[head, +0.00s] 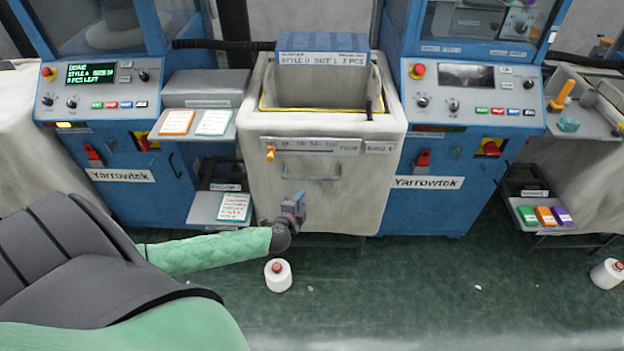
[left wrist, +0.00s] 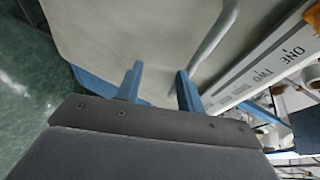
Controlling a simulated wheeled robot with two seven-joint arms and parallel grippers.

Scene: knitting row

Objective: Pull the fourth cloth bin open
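The cloth bin (head: 268,205) is a pale cloth box between two blue machines, with a label strip and a metal bar handle (head: 311,178) on its front. The handle also shows in the left wrist view (left wrist: 214,36), running up from near the right-hand finger. My left gripper (head: 298,197) is in front of the bin, just below and left of the handle's middle. In the left wrist view its two blue fingers (left wrist: 158,76) stand apart with nothing gripped between them. I cannot tell whether a finger touches the handle. My right gripper is not in view.
Blue Yarrowtek machines (head: 122,190) flank the bin, with small shelves (head: 221,207) of cards beside it. An orange clip (head: 270,153) sits on the bin's label strip. A white yarn cone (head: 278,278) stands on the green floor (head: 430,285), which is mostly clear in front.

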